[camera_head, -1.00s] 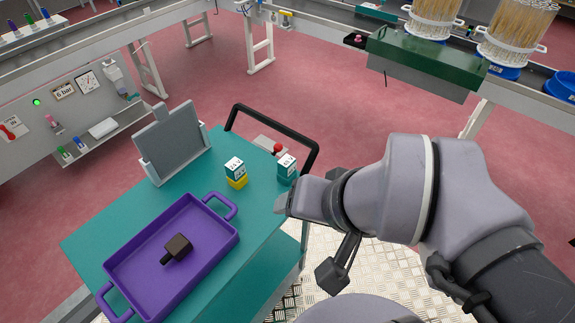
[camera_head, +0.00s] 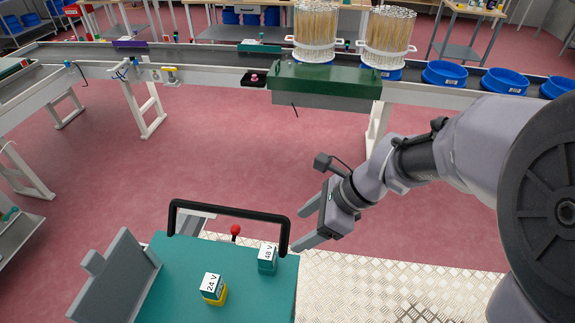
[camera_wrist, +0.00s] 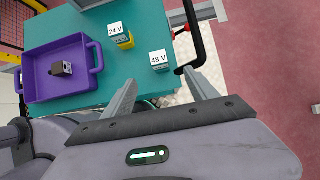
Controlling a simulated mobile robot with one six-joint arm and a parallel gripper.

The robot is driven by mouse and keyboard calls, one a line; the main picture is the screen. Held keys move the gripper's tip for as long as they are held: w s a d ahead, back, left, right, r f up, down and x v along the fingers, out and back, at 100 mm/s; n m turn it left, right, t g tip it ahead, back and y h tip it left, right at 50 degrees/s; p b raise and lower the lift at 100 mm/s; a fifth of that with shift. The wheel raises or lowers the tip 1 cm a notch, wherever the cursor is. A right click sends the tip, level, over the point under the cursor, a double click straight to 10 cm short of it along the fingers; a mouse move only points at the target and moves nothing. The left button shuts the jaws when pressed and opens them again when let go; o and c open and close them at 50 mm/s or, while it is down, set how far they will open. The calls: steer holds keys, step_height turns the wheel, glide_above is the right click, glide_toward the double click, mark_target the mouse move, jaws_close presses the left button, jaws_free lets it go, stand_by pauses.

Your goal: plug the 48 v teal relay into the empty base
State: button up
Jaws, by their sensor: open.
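The 48 V relay (camera_head: 268,260), a teal block with a white labelled top, stands upright near the right edge of the teal tabletop (camera_head: 185,262). It also shows in the wrist view (camera_wrist: 160,61). I cannot make out an empty base.
A purple tray (camera_wrist: 37,92) holding a dark block (camera_wrist: 61,68) lies on the tabletop at the left in the wrist view. A black handle bar (camera_head: 228,209) rises at the table's far edge, near my gripper. A red-topped knob (camera_head: 235,230) stands beside it. A grey panel (camera_head: 113,275) is at the left.

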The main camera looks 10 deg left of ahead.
mark_target(269, 252)
steer(key=b+x, duration=0.5)
steer(key=x, duration=0.7)
steer(key=shift+d, duration=0.15)
steer(key=b+x, duration=0.4)
steer(key=x, duration=0.1)
steer(key=shift+s+f, duration=0.15)
steer(key=shift+f, duration=0.1)
steer(key=shift+r, duration=0.2)
jaws_close()
